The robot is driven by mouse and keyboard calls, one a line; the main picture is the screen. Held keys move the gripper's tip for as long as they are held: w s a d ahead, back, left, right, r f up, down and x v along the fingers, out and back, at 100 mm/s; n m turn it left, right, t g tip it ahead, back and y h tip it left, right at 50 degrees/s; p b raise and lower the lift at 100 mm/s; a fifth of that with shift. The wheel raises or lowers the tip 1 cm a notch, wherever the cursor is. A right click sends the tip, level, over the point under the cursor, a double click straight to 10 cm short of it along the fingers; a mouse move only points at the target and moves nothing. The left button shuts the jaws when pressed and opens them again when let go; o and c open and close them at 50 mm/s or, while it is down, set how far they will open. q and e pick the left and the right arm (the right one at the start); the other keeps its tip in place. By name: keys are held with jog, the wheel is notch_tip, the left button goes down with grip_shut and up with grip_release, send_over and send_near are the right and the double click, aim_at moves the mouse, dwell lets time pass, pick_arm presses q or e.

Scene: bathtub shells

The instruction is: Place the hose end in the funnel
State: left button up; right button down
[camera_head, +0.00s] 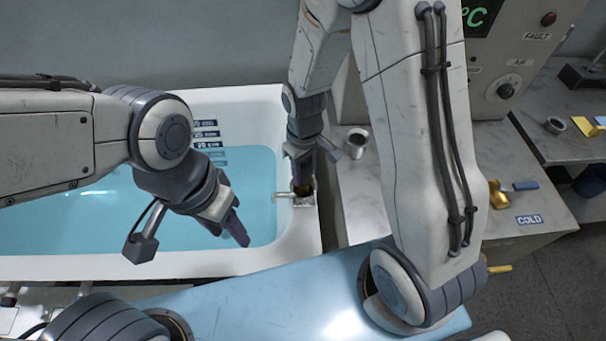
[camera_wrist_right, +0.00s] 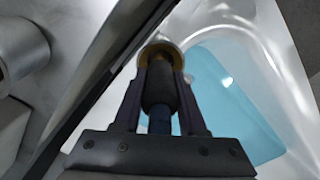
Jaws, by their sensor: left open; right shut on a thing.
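My right gripper (camera_head: 302,170) is shut on the dark hose end (camera_wrist_right: 160,92), which lies between its two fingers in the right wrist view. A brass-coloured funnel (camera_wrist_right: 172,50) shows right beyond the hose tip there. In the head view the funnel (camera_head: 303,190) sits at the bath's right rim, directly below my right gripper and partly hidden by it. I cannot tell whether the tip is inside the funnel or just above it. My left gripper (camera_head: 230,225) is open and empty, over the near right part of the bath.
The white bath (camera_head: 300,235) holds blue water (camera_head: 70,220). A metal fitting (camera_head: 283,195) is beside the funnel on the rim. A grey worktop to the right carries a metal cup (camera_head: 356,140) and, further right, a brass valve (camera_head: 499,195) by a COLD label.

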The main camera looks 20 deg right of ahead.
jog(key=shift+f, duration=0.75)
jog(key=shift+f, duration=0.2)
jog(key=shift+c, duration=2.3)
grip_release()
jog(key=shift+r, duration=0.1)
notch_tip(320, 180, up, 12)
jog(key=shift+f, duration=0.1)
jog(key=s+a+r+n, duration=0.1)
jog(key=s+a+r, duration=0.2)
jog(key=s, duration=0.6)
jog(key=s+a+r+n+y, duration=0.1)
jog(key=s+a, duration=0.3)
jog(key=s, duration=0.5)
jog(key=shift+a+r, duration=0.25)
jog(key=shift+r, duration=0.65)
